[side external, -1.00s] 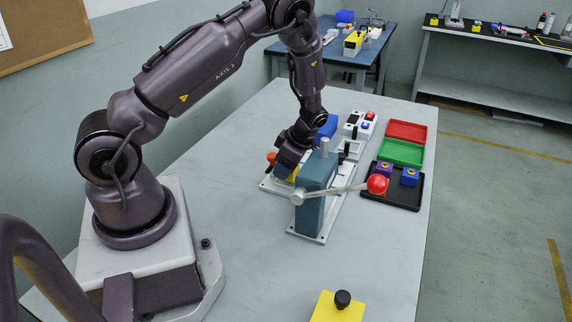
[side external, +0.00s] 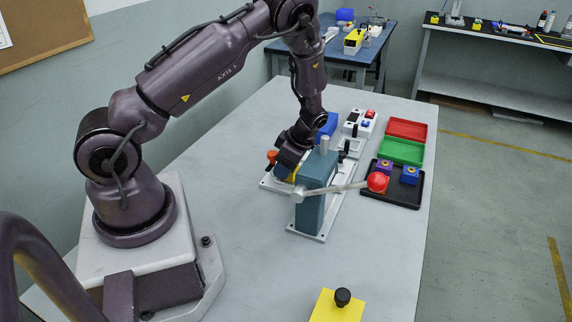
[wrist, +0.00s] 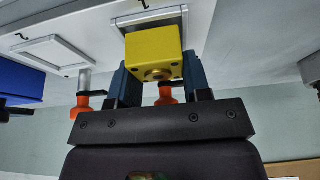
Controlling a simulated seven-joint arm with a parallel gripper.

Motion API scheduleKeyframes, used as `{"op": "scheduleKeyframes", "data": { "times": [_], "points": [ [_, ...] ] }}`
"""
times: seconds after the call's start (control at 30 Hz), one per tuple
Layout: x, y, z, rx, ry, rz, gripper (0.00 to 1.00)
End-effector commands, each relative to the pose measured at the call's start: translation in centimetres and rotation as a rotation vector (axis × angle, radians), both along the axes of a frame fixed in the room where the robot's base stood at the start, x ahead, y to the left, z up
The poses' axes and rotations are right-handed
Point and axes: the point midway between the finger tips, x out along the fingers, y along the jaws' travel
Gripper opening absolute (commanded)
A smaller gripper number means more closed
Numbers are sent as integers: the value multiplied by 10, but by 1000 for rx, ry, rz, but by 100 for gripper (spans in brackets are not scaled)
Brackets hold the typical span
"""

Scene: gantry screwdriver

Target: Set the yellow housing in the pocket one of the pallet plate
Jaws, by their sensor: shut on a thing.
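My gripper (wrist: 155,85) is shut on the yellow housing (wrist: 153,50), with one dark blue finger on each side of it. The housing is at a square raised frame, a pocket (wrist: 120,22), on the pale pallet plate (wrist: 75,22). I cannot tell whether it is seated or just above. A second, empty square pocket (wrist: 50,52) shows to the left in the wrist view. In the side view my gripper (side external: 284,176) is low over the plate (side external: 268,185), behind the teal press; only a sliver of yellow shows, and the pocket is hidden.
The teal press (side external: 312,190) with its red-knobbed lever (side external: 377,182) stands close in front of my gripper. Orange-tipped clamps (wrist: 165,94) are near the fingers. Red (side external: 406,130) and green (side external: 400,152) trays and a black tray (side external: 405,197) with blue and purple blocks lie right.

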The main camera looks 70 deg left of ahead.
Motion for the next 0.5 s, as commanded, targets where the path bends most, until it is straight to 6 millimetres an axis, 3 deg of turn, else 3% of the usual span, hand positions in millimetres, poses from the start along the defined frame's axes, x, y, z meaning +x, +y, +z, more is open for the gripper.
{"op": "scheduleKeyframes", "data": {
  "times": [0.5],
  "points": [
    [1, 0, -5, 1, -1, 0, 18]
  ]
}}
